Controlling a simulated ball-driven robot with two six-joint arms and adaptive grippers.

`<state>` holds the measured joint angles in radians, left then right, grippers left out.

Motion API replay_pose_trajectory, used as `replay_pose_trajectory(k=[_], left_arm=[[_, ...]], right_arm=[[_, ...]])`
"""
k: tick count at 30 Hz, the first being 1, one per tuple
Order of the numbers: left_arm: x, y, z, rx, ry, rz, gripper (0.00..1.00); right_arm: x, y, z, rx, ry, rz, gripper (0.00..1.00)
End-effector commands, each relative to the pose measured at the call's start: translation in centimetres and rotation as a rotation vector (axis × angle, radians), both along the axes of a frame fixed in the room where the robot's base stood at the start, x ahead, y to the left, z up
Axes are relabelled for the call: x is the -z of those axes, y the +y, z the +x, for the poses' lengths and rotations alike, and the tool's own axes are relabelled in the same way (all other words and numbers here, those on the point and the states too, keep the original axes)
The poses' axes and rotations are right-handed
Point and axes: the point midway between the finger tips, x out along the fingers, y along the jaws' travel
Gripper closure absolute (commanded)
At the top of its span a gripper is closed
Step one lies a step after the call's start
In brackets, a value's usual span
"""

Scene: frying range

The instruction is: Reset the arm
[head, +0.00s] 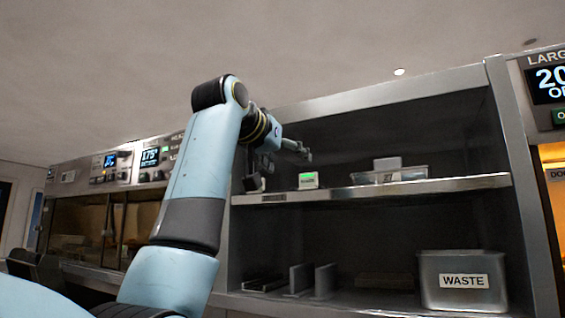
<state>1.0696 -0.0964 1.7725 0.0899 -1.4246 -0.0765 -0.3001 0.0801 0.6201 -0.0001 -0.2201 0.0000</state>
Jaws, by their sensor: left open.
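My left arm rises from the bottom left of the head view and bends over at the top. My left gripper (281,160) is in front of the left part of the shelf unit, just above the upper shelf. Its fingers are open, and I see nothing between them. My right gripper is not in view.
The upper shelf (340,195) carries a small box with a green display (308,181) and a clear tray (400,175). A bin marked WASTE (462,281) and dark upright plates (324,281) stand below. Heated cabinets (85,225) are at left.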

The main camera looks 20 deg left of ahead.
Motion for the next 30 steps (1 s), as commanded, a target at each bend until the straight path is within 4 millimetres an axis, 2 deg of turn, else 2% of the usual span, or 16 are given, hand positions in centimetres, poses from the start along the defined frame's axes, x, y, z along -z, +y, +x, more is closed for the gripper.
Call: replay_pose_trajectory(k=[3, 6, 23, 26, 29, 30], left_arm=[[-0.2, 0.3, -1.3, -0.001, -0.002, 0.001, 0.32], [-0.3, 0.3, -1.7, 0.000, 0.000, 0.000, 0.32], [0.0, 0.3, -1.7, 0.000, 0.004, 0.000, 0.32], [2.5, 0.7, -1.6, -0.009, 0.036, 0.001, 0.32], [8.1, 1.6, -1.8, -0.028, 0.110, 0.005, 0.32], [11.1, 2.1, -2.1, -0.038, 0.150, 0.008, 0.32]], right_arm=[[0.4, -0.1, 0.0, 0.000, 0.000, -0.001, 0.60], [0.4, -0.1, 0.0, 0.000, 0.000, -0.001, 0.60], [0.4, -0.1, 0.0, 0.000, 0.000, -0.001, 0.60], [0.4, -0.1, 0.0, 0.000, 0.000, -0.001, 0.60], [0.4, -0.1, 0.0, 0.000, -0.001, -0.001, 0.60], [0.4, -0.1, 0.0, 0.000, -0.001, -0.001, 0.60]])
